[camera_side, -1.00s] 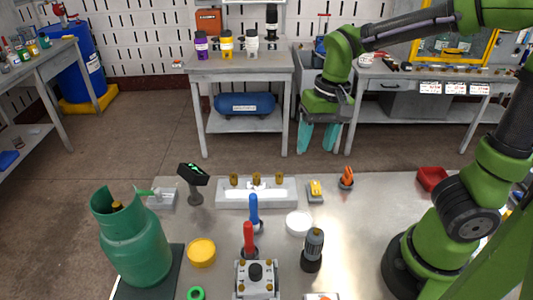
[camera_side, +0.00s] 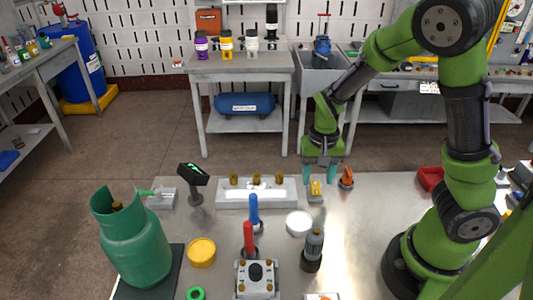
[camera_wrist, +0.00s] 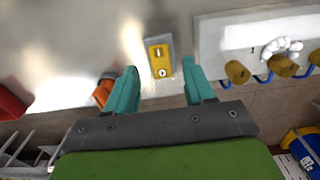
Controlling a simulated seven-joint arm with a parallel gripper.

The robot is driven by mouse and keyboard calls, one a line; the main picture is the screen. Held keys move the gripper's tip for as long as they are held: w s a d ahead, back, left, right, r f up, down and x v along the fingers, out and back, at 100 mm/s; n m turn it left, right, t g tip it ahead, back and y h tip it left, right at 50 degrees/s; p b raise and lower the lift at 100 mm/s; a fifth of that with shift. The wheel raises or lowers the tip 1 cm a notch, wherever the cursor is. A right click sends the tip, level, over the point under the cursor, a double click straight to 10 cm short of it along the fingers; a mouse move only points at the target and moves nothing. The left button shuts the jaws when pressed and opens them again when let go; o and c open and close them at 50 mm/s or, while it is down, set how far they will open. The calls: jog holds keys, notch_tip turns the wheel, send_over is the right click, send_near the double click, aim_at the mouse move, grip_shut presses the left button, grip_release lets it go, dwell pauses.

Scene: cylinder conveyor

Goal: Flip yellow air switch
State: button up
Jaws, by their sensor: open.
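The yellow air switch (camera_side: 316,188) is a small yellow block on a grey base near the back edge of the bench. In the wrist view the yellow switch (camera_wrist: 160,61) lies between and beyond my two teal fingers, with two marks on its face. My gripper (camera_side: 320,174) is open and points down just above and behind the switch. In the wrist view my gripper (camera_wrist: 160,88) shows its fingers spread apart with nothing between their tips. I cannot tell from these views how high the fingertips are over the switch.
An orange knob (camera_side: 347,178) stands close to the right of the switch, near one finger. A white manifold block (camera_side: 257,193) with brass fittings is to the left. A white round dish (camera_side: 299,223) and a dark grey cylinder (camera_side: 313,248) stand in front. A red bin (camera_side: 431,178) is to the right.

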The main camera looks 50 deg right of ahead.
aim_at(316, 187)
jog(key=shift+f, duration=1.5)
grip_shut()
jog(key=shift+w+d+g+y, duration=0.2)
jog(key=shift+d+g+y, duration=0.1)
jog(key=shift+g+y, duration=0.3)
jog(key=shift+w+d+g+y, duration=0.1)
jog(key=shift+w+g+y, duration=0.05)
jog(key=shift+g+y, duration=0.45)
jog(key=shift+w+d+g+y, duration=0.1)
jog(key=shift+g+y, duration=0.5)
grip_release()
jog(key=v, duration=1.7)
